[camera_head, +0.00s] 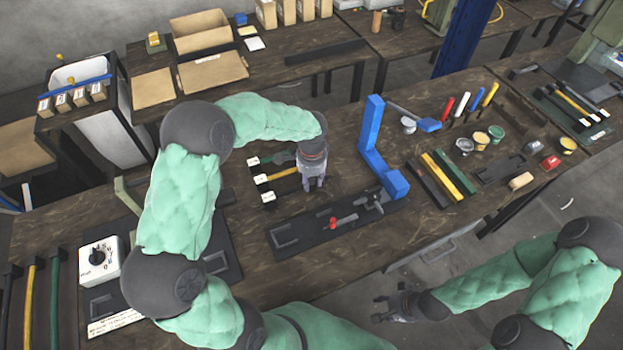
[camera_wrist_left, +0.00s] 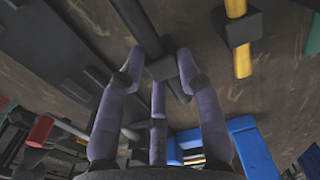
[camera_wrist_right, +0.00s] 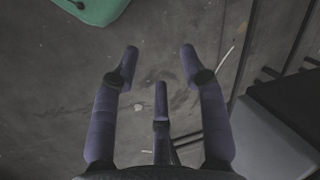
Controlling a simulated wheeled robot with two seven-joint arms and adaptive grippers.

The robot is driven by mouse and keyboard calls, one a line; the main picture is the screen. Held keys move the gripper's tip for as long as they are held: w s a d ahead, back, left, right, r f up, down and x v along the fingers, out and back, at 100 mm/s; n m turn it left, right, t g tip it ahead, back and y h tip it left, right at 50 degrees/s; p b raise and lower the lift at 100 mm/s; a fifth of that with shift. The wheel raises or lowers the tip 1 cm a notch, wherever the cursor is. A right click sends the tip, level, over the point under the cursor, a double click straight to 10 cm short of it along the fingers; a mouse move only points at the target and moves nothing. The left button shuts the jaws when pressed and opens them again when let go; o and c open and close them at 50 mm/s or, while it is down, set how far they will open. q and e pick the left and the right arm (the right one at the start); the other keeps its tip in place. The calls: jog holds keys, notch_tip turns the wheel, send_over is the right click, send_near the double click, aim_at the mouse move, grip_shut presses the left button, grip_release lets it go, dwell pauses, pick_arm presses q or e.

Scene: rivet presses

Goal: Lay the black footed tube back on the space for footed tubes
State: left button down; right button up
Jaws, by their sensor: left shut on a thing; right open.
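My left gripper (camera_head: 313,183) is shut on the black footed tube, low over the bench at the right end of the footed-tube space. In the left wrist view the black tube (camera_wrist_left: 138,25) runs away from the fingers, with its square foot (camera_wrist_left: 161,68) between them. The yellow footed tube (camera_head: 284,174) lies beside it, and its foot also shows in the left wrist view (camera_wrist_left: 240,28). A green footed tube (camera_head: 281,158) lies beyond. I cannot tell whether the black tube touches the bench. My right gripper (camera_head: 394,304) is open and empty, over the floor.
White labels (camera_head: 260,179) mark the left end of the tube space. A black fixture plate (camera_head: 325,235) with a red-handled clamp (camera_head: 333,223) lies in front. A blue press frame (camera_head: 374,145) stands to the right. Black, yellow and green bars (camera_head: 447,173) lie further right.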

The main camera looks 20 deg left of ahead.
pick_arm(q)
jog(key=shift+f, duration=0.3)
jog(key=c, duration=0.8)
grip_release()
jog(key=shift+o, duration=0.2)
jog(key=shift+r, duration=0.1)
notch_tip(320, 180, up, 12)
